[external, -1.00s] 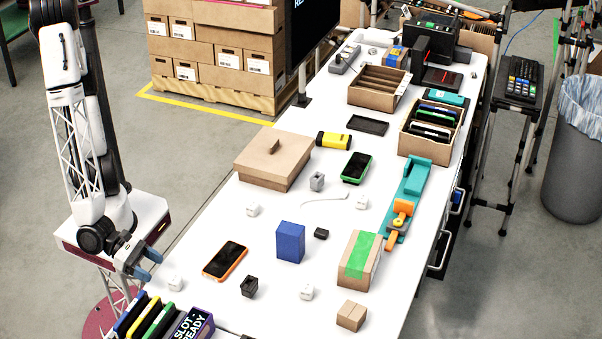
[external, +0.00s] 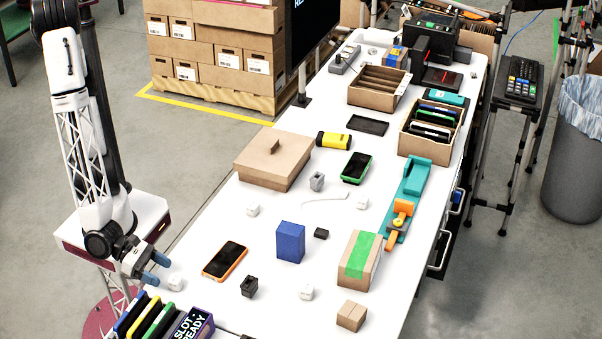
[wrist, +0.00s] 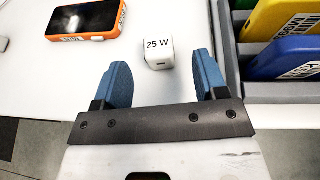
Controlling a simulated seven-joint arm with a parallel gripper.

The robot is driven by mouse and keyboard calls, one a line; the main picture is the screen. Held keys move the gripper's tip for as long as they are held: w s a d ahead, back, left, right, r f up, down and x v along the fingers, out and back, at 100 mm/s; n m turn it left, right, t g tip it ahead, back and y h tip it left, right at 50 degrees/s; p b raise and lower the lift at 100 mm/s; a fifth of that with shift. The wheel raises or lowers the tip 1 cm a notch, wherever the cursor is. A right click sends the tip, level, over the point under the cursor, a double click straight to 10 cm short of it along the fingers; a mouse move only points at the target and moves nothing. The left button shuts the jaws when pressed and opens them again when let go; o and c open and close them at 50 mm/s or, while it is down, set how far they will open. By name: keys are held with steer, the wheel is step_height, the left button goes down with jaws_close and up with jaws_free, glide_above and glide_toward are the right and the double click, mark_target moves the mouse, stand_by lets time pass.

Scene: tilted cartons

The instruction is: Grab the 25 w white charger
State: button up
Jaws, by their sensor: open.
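The white charger marked "25 W" (wrist: 158,50) stands on the white table in the wrist view, just beyond and between my fingertips. It also shows in the external view (external: 175,283) at the table's near left edge. My gripper (wrist: 163,72) is open and empty, its two blue fingers on either side of the space in front of the charger. In the external view my gripper (external: 160,269) is at the table's left edge, close beside the charger.
An orange-cased phone (wrist: 86,20) lies left of the charger in the wrist view. A grey rack (wrist: 231,60) with yellow and blue items stands close on the right. Other small white blocks (external: 253,210) and a black one (external: 249,287) are spread over the table.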

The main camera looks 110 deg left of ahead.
mark_target(173, 277)
steer(key=shift+w, duration=0.15)
steer(key=shift+x, duration=2.5)
steer(key=shift+a, duration=0.1)
steer(key=c, duration=1)
steer(key=shift+r, duration=0.1)
steer(key=shift+r, duration=4.9)
